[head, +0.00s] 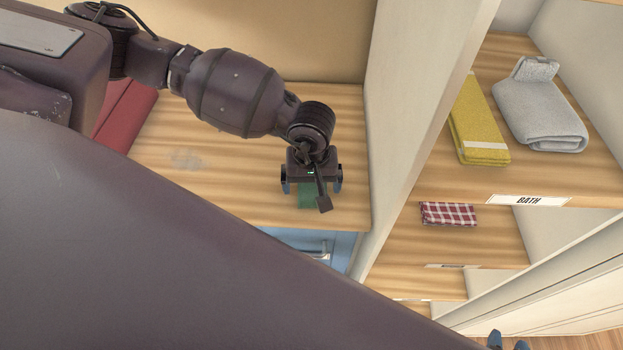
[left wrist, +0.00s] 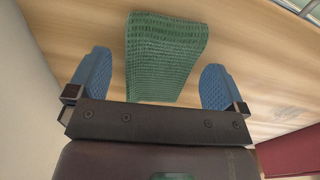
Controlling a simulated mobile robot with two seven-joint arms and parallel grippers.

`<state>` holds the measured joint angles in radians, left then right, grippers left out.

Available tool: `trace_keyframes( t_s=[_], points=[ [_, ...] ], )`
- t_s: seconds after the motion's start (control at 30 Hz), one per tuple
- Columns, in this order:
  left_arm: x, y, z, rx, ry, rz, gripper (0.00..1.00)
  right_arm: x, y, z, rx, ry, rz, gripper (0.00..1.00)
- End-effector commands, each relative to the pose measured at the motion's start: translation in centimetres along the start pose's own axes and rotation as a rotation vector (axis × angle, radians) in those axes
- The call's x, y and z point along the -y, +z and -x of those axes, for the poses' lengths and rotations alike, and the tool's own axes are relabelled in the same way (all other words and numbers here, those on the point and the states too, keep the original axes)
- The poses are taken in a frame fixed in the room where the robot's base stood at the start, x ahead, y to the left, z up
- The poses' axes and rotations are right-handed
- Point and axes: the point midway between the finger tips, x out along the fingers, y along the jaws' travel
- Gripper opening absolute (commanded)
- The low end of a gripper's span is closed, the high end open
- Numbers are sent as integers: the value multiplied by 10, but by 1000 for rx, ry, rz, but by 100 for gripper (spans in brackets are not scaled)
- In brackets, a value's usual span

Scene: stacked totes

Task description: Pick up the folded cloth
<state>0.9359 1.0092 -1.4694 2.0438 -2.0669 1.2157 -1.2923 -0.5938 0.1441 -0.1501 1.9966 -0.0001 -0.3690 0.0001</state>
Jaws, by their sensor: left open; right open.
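A green folded cloth (left wrist: 165,57) with a ribbed texture lies on a wooden surface in the left wrist view. In the head view only a small green part (head: 306,198) shows under my left gripper. My left gripper (head: 311,188) is open, and its two blue fingers stand on either side of the cloth in the left wrist view (left wrist: 158,85), with a gap on each side. The near end of the cloth reaches close to the gripper's palm. My right gripper (head: 508,343) is open at the bottom right edge of the head view, with only its blue fingertips showing.
Right of a white upright panel (head: 425,110), shelves hold a yellow cloth (head: 477,122), a grey towel (head: 542,112) and a red checked cloth (head: 448,214). A red item (head: 127,115) lies left. A blue drawer front (head: 335,246) is below the wooden top (head: 225,145).

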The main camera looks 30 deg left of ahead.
Motion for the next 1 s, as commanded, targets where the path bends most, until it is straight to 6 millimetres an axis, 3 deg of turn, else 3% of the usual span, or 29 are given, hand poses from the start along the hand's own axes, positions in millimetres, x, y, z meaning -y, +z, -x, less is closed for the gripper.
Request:
trace_keyframes(
  t_s=[0.33,0.67,1.0],
  points=[
    [0,0,-8,0,0,0,98,0,2,0,4,0,0,43],
    [0,0,-8,0,0,0,47,0,14,4,28,3,-4,43],
    [0,0,-3,-1,1,0,45,0,9,3,17,2,-4,43]
  ],
)
